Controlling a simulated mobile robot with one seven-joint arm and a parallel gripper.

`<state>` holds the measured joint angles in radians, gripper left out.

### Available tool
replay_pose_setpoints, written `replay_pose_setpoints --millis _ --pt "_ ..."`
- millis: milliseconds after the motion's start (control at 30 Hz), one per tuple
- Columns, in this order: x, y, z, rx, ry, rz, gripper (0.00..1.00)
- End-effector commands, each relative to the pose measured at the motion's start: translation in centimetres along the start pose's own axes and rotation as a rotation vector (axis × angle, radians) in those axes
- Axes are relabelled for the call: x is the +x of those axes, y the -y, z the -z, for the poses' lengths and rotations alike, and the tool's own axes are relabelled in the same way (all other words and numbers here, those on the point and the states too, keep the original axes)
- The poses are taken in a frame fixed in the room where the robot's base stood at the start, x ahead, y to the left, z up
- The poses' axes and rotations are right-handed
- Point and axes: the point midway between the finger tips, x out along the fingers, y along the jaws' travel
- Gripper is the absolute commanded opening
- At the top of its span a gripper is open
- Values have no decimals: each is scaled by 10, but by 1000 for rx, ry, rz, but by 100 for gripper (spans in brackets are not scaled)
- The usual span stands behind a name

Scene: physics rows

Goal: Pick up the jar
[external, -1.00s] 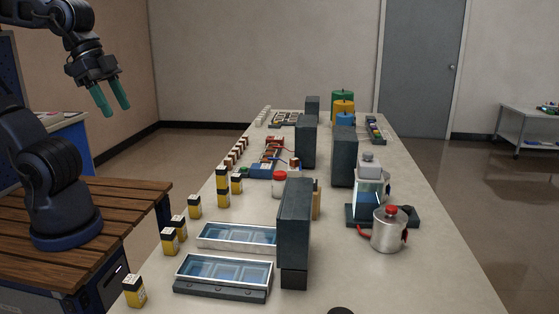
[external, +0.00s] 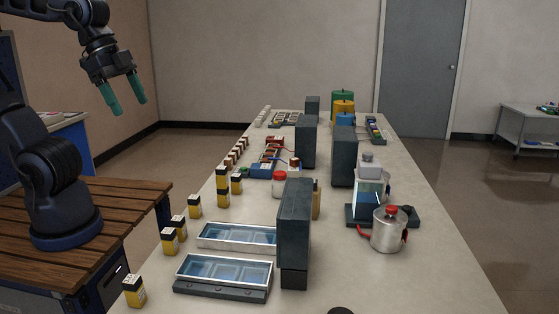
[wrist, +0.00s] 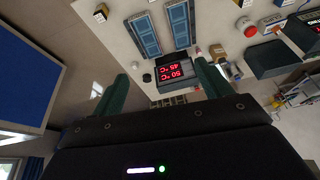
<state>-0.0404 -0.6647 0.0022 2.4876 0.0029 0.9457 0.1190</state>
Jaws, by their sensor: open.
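The jar (external: 279,186) is small and pale with a red lid. It stands upright on the long table, left of the tall dark blocks. In the wrist view its red lid (wrist: 250,31) shows at the upper right. My gripper (external: 129,106) has two green fingers and is open and empty. It hangs high at the left, well apart from the jar. In the wrist view my gripper (wrist: 161,72) shows its fingers spread, with nothing held between them.
Dark blocks (external: 294,222) stand right of the jar. Blue-windowed trays (external: 222,270) lie in front, and yellow-black bottles (external: 194,207) line the left edge. A metal pot (external: 388,232) stands at right. A red display (wrist: 174,70) shows between my fingers.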

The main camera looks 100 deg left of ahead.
Motion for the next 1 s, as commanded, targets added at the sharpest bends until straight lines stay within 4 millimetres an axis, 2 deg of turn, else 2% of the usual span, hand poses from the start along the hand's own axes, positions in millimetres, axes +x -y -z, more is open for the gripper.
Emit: replay_pose_setpoints --millis 100,467,700,1000 --pt "10 16 27 64 32 10 77" --pt "50 72 98 278 116 16 77" --pt "89 120 136 418 170 0 77" --pt "152 188 168 589 232 -42 77"
